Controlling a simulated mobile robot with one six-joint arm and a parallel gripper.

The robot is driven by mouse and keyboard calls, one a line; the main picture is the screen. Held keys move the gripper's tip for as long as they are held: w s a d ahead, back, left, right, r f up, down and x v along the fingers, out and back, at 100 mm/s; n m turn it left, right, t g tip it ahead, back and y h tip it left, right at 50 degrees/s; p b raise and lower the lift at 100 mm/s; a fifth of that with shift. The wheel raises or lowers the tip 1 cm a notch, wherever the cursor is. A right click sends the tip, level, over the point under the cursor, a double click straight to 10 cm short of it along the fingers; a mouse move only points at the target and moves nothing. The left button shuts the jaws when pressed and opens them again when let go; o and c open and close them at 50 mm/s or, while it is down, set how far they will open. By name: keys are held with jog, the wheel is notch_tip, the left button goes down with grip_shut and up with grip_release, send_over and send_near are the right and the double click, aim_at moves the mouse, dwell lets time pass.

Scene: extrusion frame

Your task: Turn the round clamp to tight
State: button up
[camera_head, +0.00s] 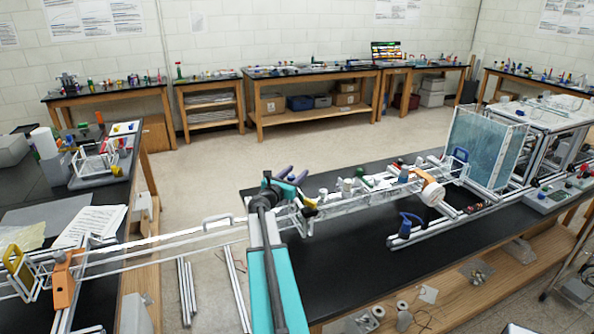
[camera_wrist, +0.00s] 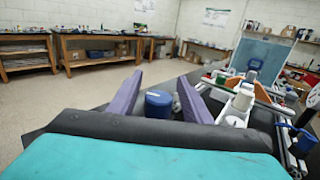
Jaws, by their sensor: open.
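My gripper (camera_head: 292,176) is over the near left part of the dark bench in the head view. Its two purple fingers are apart, with nothing held between them; they also show in the wrist view (camera_wrist: 159,90). A blue cylinder (camera_wrist: 158,103) appears between the fingers, beyond them, and I cannot tell its distance. I cannot tell for sure which part is the round clamp. A round white part with an orange bracket (camera_head: 431,190) sits on the rail, well right of my gripper. Whether any clamp is tight does not show.
A rail frame (camera_head: 345,196) with several small fittings runs along the bench. A blue lever (camera_head: 410,222) stands near its front, and a clear panel box (camera_head: 482,145) at the right. A side table (camera_head: 30,185) stands left. Floor (camera_head: 215,165) is clear behind.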

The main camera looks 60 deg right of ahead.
jog(key=shift+d, duration=0.4)
jog(key=shift+c, duration=0.6)
jog(key=c, duration=1)
jog(key=shift+o, duration=0.2)
jog(key=shift+s+f+m+g, duration=0.15)
jog(key=shift+m+g, duration=0.25)
jog(key=shift+g, duration=0.3)
jog(key=shift+s+a+m+g+y+b, duration=0.1)
jog(key=shift+s+m+g+y+b, duration=0.35)
jog(key=shift+m+g, duration=0.85)
jog(key=shift+s+a+m+g+y+b, duration=0.15)
jog(key=shift+s+m+g+y+b, duration=0.5)
jog(key=shift+g, duration=1.2)
jog(key=shift+a+m+g+y+b, duration=0.1)
jog(key=shift+m+g+y+b, duration=0.25)
jog(key=shift+m+g, duration=1.05)
